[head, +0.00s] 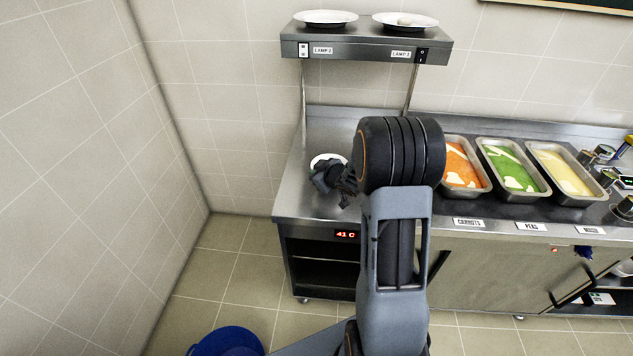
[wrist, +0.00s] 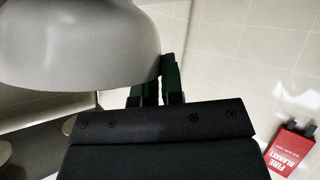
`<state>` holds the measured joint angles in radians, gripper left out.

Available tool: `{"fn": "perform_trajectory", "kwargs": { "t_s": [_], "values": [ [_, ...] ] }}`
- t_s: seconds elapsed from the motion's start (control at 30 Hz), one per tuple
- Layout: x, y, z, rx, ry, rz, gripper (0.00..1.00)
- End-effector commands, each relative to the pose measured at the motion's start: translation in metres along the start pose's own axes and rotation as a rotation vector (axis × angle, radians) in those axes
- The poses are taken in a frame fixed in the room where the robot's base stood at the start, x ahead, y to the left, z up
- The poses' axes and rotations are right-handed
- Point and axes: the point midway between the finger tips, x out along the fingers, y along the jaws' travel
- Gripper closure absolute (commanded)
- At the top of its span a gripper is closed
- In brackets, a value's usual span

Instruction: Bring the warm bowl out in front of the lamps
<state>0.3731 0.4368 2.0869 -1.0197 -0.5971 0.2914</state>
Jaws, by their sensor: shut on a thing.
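A white bowl (head: 326,157) shows at the left end of the steel counter, in front of the lamp posts. My gripper (head: 328,168) covers much of it in the head view. In the wrist view the bowl (wrist: 75,45) is a large pale grey curve at the upper left. My gripper's dark green fingers (wrist: 158,85) are shut on its edge. I cannot tell whether the bowl rests on the counter or is just above it. The lamp shelf (head: 365,49), with lamp labels and switches, stands above and behind it.
Two white dishes (head: 326,17) (head: 405,21) sit on the shelf. Food pans (head: 513,167) line the counter to the right. A readout (head: 345,234) on the counter front shows 41 C. A blue bin (head: 228,342) stands on the floor. A red fire blanket box (wrist: 291,150) hangs on the wall.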

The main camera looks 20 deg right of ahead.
Motion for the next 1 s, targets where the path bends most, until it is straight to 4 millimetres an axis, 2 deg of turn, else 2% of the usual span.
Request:
{"fn": "perform_trajectory", "kwargs": {
  "t_s": [0.03,0.23,0.7,0.73,1.0],
  "values": [
    [0.007,0.0,0.004,0.0,-0.001,-0.002,1.0],
    [0.018,-0.007,0.024,0.001,-0.001,-0.001,1.0],
    [0.021,-0.009,0.03,-0.001,0.0,0.0,1.0],
    [0.02,-0.009,0.029,0.0,-0.001,-0.001,0.9],
    [0.02,-0.009,0.029,0.0,-0.001,-0.001,0.66]
  ]
}}
